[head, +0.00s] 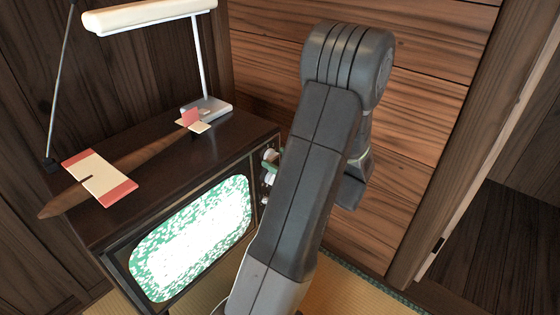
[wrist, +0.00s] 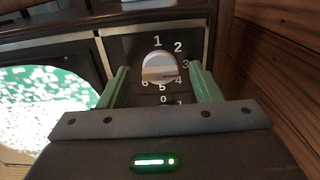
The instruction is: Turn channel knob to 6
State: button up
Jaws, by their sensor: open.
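The channel knob (wrist: 160,68) is a round white dial on the dark panel of the television, with the numbers 1 to 6 printed around it in the wrist view. A dark line on its face runs roughly sideways; which number it marks is hard to tell. My gripper (wrist: 159,66) is open, its green fingers on either side of the knob, with a gap showing on each side. Contact with the knob cannot be seen. In the head view my gripper (head: 270,166) is mostly hidden behind my arm, at the panel right of the screen.
The television (head: 185,150) has a lit green and white screen (head: 195,235). On its top are a white lamp (head: 207,108), a red and white paper-like piece (head: 100,177) and a brown pointed object (head: 130,165). A second dial's numbers (wrist: 163,99) show below the knob. A wooden wall (head: 420,100) stands close to the right.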

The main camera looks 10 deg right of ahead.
jog(key=c, duration=1)
jog(key=shift+r+p, duration=0.1)
jog(key=shift+p, duration=0.45)
